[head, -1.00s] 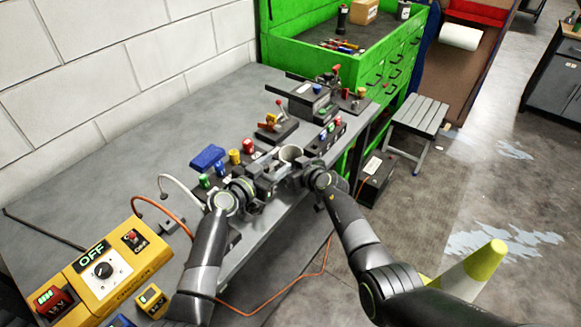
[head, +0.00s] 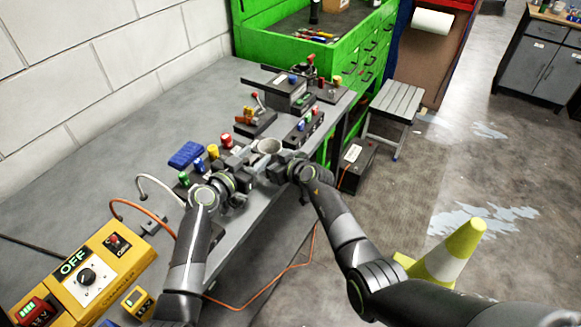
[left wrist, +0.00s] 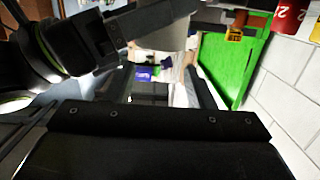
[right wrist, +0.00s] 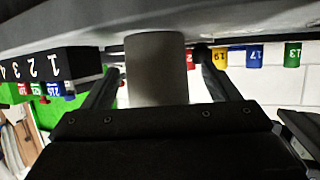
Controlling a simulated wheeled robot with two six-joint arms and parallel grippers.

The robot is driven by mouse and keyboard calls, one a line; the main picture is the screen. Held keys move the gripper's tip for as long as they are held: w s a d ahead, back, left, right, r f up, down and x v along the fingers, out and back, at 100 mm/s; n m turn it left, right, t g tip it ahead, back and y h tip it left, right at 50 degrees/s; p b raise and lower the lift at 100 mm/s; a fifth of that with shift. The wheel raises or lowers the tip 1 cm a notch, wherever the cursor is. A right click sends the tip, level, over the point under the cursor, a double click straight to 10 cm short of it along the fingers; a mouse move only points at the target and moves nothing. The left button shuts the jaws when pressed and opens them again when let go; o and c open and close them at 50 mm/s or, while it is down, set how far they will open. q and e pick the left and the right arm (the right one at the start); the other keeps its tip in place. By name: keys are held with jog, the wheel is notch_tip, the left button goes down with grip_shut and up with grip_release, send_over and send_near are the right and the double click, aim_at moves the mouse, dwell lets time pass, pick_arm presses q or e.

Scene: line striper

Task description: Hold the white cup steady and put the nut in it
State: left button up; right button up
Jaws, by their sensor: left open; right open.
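The white cup (head: 268,147) stands upright at the front of the grey workbench (head: 120,140), its open rim facing up. In the right wrist view the cup (right wrist: 157,68) shows as a grey cylinder between the spread fingers of my right gripper (right wrist: 160,82). That gripper is open, with gaps on both sides of the cup. My left gripper (head: 243,158) is open just left of the cup in the head view. In the left wrist view a pale rounded shape, likely the cup (left wrist: 165,32), lies beyond the fingers. I cannot make out the nut in any view.
Coloured numbered pieces, including a yellow one (head: 213,152), and a blue block (head: 187,154) are close to my left gripper. Dark blocks with coloured tops (head: 304,126) stand behind the cup. A yellow OFF controller (head: 95,275) is at the lower left. The bench's left middle is clear.

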jog(key=v, duration=1)
jog(key=shift+s+d, duration=0.2)
